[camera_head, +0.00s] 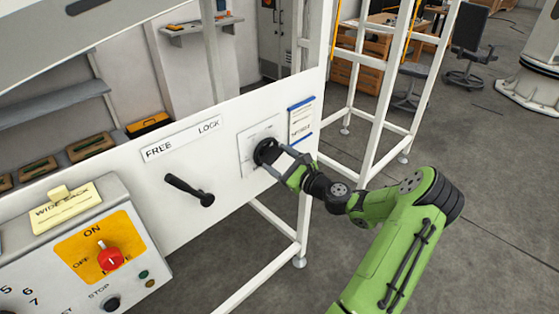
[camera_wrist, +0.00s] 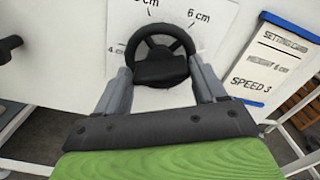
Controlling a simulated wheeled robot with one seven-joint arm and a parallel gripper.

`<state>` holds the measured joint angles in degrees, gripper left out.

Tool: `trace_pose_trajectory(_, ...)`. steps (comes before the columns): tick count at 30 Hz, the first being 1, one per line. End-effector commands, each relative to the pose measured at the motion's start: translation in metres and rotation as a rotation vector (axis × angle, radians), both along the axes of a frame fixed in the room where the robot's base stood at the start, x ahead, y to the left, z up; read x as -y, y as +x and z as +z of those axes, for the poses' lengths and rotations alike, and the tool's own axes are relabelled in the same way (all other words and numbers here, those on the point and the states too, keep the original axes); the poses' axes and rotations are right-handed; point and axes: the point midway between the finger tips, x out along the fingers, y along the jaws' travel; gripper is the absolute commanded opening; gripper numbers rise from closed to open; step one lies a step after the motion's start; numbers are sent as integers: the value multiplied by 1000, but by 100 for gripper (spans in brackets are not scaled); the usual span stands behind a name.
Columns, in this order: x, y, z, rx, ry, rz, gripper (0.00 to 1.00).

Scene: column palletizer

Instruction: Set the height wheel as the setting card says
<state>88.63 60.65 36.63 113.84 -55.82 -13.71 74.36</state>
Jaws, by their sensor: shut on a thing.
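The height wheel (camera_wrist: 161,44) is black, round and spoked, on a white dial plate (camera_wrist: 118,14) of the panel. Marks on the plate include "6 cm" at upper right, a partly cut-off "cm" mark at the top and a "4" at left. In the head view the wheel (camera_head: 265,151) is partly behind my fingers. My gripper (camera_head: 274,158) is shut on the wheel, one finger at each side of its lower rim in the wrist view (camera_wrist: 160,74). The setting card (camera_wrist: 272,62) reads "SPEED 3"; its height line is small and seems to say 6 cm.
A control box (camera_head: 80,245) with a red knob (camera_head: 110,259) stands at lower left. White frame posts (camera_head: 385,120) rise behind my arm.

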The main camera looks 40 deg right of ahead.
Motion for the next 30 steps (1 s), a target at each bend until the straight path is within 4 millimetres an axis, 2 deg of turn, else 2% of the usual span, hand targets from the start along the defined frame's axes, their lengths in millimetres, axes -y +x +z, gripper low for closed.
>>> trace_pose_trajectory(15, -2, 0, -4, 11, -434, 2, 40)
trace_pose_trajectory(30, -2, 0, -3, 14, -599, 1, 40)
